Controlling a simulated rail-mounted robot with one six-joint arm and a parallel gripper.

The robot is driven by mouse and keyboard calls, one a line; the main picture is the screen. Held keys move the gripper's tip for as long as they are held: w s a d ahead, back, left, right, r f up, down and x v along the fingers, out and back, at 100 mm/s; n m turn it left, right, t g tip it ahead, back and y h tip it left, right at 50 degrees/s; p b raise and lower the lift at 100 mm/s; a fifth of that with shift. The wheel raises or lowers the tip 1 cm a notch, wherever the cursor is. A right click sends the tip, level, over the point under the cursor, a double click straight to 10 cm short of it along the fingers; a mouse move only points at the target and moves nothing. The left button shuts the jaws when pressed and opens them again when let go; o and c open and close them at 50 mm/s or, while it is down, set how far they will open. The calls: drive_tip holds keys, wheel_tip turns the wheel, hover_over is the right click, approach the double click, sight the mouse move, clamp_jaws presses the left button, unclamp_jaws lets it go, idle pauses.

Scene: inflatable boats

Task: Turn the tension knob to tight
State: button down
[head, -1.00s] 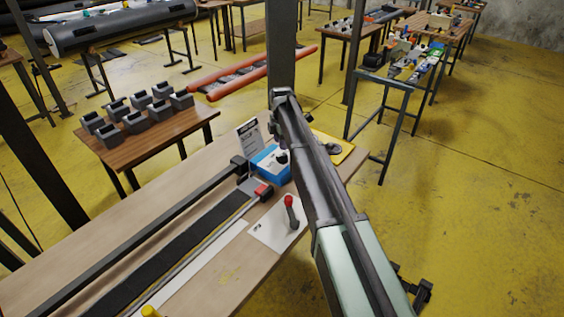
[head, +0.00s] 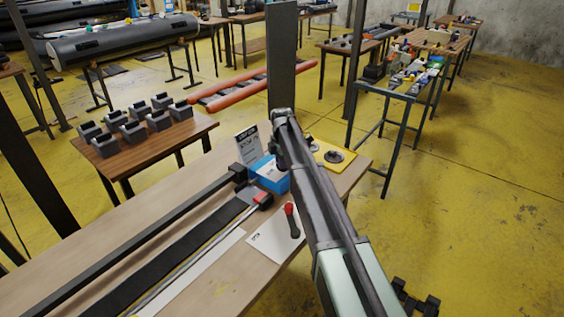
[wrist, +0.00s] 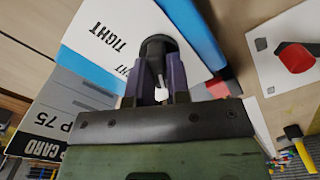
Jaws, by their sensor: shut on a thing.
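The tension knob (wrist: 158,48) is black and round-topped and sits on the white top face (wrist: 105,35) of a blue box in the wrist view. The word TIGHT is printed twice on that face, left of the knob. My gripper (wrist: 160,85) has its two purple fingers closed on either side of the knob. A small white mark shows between the fingers; I cannot tell exactly where it points. In the head view the blue box (head: 272,176) stands on the workbench, and my arm hides the knob and fingertips.
A card stand (head: 247,143) is close behind the box. A red-handled lever on a white plate (head: 291,220) and a yellow plate with dark round parts (head: 333,155) flank it. A long black rail (head: 140,243) runs along the workbench (head: 95,245).

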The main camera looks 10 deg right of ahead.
drive_tip(key=m, duration=0.5)
drive_tip(key=shift+m, duration=0.3)
drive_tip(key=m, duration=0.6)
drive_tip(key=shift+w+d, duration=0.1)
drive_tip(key=shift+w, duration=0.05)
drive_tip(key=m, duration=0.6)
drive_tip(key=shift+m, duration=0.4)
drive_tip(key=m, duration=0.5)
drive_tip(key=shift+d, duration=0.15)
drive_tip(key=shift+m, duration=0.3)
drive_tip(key=c, duration=1.1)
unclamp_jaws()
